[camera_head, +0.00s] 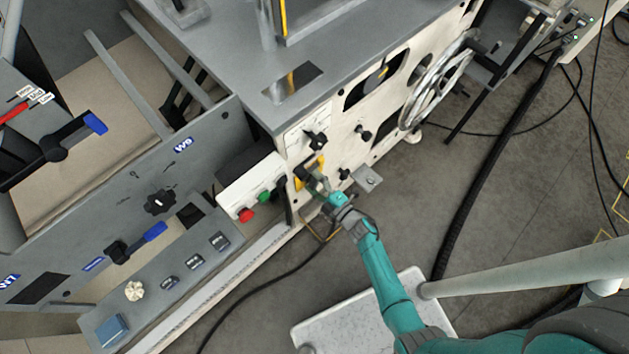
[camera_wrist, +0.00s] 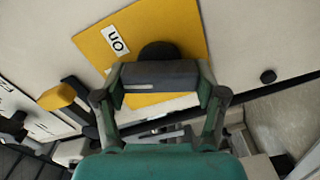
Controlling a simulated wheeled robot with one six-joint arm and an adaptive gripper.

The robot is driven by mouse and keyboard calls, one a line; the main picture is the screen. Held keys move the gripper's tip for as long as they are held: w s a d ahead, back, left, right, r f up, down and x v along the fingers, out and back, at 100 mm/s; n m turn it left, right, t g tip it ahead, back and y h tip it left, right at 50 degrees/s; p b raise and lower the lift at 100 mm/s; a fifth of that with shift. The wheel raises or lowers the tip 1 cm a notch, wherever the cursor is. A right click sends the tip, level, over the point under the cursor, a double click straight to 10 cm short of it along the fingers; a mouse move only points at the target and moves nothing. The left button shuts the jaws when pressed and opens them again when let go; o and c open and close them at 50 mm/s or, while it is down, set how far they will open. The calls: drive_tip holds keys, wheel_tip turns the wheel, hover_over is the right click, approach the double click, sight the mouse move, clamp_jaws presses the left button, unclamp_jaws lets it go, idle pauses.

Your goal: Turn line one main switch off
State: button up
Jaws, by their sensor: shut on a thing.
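The main switch is a black rotary knob (camera_wrist: 158,51) on a yellow plate (camera_wrist: 188,30) with a white label that appears to read ON, seen rotated. The yellow plate also shows in the head view (camera_head: 301,180) on the cream machine panel. My gripper (camera_wrist: 160,77) is shut on the knob, its pads across the front of it and hiding its lower part. In the head view my gripper (camera_head: 316,183) reaches the panel and covers most of the switch.
Left of the switch is a box with a red button (camera_head: 246,215) and a green button (camera_head: 264,196). Black knobs (camera_head: 316,140) sit above and right. A handwheel (camera_head: 438,82) is further right. A grey bracket (camera_head: 368,179) juts out beside my gripper.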

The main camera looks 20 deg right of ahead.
drive_tip(key=shift+f+n, duration=0.1)
drive_tip(key=shift+n, duration=1.9)
drive_tip(key=o, duration=1.1)
drive_tip(key=shift+o, duration=0.2)
drive_tip(key=shift+s, duration=0.1)
drive_tip(key=v, duration=1.2)
drive_tip(key=shift+a, duration=0.1)
